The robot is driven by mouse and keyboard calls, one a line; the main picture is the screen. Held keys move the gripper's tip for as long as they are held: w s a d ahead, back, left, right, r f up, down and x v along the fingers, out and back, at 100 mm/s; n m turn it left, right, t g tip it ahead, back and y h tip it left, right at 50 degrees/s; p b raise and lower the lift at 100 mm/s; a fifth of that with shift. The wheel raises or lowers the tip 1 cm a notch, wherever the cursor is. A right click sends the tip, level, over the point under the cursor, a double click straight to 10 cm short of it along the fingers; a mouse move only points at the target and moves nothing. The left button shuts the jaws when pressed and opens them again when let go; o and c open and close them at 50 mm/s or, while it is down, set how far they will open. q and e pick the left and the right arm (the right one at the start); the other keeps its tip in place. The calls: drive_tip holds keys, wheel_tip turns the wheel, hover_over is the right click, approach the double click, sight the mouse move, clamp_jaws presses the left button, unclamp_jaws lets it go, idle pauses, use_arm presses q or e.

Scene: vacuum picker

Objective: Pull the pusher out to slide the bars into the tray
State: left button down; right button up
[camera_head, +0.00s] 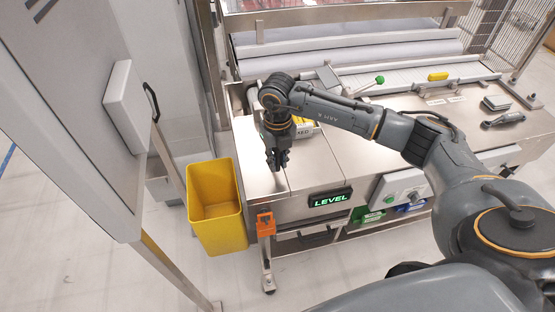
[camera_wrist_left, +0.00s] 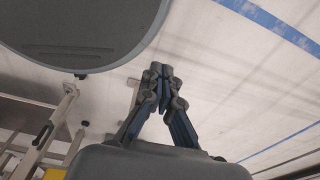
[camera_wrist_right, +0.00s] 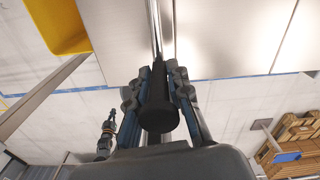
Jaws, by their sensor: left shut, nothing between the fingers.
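My right gripper (camera_head: 278,164) points down over the left end of the steel bench (camera_head: 252,181). In the right wrist view its fingers close on both sides of a black handle (camera_wrist_right: 158,112) on a bright steel rod (camera_wrist_right: 154,25), which looks like the pusher. In the head view the fingers hide this handle. My left gripper (camera_wrist_left: 162,75) is shut and empty, seen only in the left wrist view, over the floor. I cannot make out the bars or the tray.
A yellow bin (camera_head: 216,208) stands left of the bench; a grey cabinet (camera_head: 70,110) is further left.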

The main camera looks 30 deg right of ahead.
drive_tip(key=o, duration=0.3)
drive_tip(key=shift+s+f, duration=0.1)
drive_tip(key=shift+r, duration=0.2)
use_arm(q)
drive_tip(key=shift+s+f, duration=0.1)
drive_tip(key=shift+s, duration=0.75)
use_arm(e)
wheel_tip(320, 180, up, 12)
drive_tip(key=shift+a+f, duration=0.1)
